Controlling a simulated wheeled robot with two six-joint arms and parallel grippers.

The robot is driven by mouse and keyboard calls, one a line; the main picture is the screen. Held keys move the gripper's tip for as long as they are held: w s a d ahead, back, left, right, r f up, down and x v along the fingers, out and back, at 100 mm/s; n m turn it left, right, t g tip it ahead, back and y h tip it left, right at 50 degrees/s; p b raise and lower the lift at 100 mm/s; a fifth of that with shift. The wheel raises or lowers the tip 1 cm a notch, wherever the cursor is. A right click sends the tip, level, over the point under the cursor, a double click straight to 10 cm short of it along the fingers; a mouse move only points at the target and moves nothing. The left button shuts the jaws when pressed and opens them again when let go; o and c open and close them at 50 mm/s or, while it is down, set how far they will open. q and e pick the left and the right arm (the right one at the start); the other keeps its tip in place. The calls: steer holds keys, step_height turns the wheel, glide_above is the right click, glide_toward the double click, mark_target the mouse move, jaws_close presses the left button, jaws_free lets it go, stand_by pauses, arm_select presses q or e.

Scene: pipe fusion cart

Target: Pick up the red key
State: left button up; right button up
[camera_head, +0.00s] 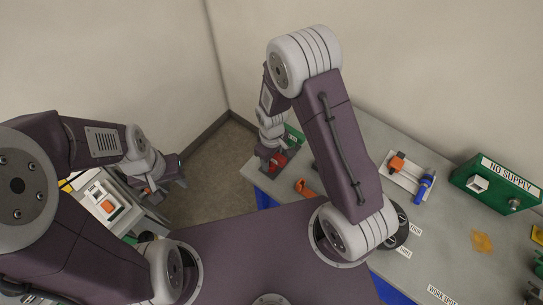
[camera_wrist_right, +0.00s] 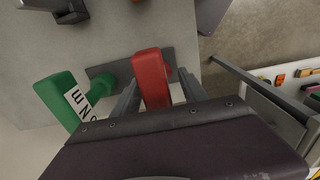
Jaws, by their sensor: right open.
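The red key (camera_wrist_right: 152,78) stands out from a grey plate (camera_wrist_right: 183,56) in the right wrist view. My right gripper (camera_wrist_right: 160,92) is open, with one finger on each side of the red key; I cannot tell whether they touch it. In the head view the red key (camera_head: 277,161) is at the table's far left end, partly hidden by my right gripper (camera_head: 268,167). My left gripper (camera_head: 166,188) is at the left, over the cart, away from the key; its jaw opening is unclear.
A green labelled part (camera_wrist_right: 58,98) is beside the red key on the same plate. An orange part (camera_head: 305,188) lies on the grey table (camera_head: 403,152).

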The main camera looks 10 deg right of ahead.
steer(key=shift+w, duration=0.15)
steer(key=shift+f, duration=0.1)
steer(key=c, duration=0.4)
jaws_close()
stand_by(0.8)
